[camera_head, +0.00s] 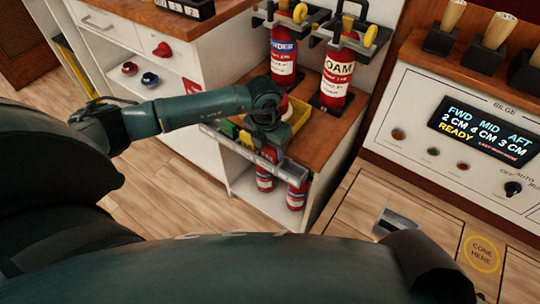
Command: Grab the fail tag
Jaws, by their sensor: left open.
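My left gripper (269,150) hangs over the front edge of a wooden-topped cabinet, at a yellow bin (301,113). It is open; its fingertips are small and hard to make out. I cannot pick out a fail tag for certain. Small green (228,129) and yellow (245,137) pieces sit just left of the gripper, along a grey rail at the cabinet edge. A bit of red and white shows behind my wrist, too small to identify. The bin's inside is partly hidden by my wrist. My right gripper is not in view.
More red extinguishers (296,194) stand on the shelf below. A bilge panel (455,135) is at right, a white cabinet (120,50) at left. Wooden floor (170,200) is open at left.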

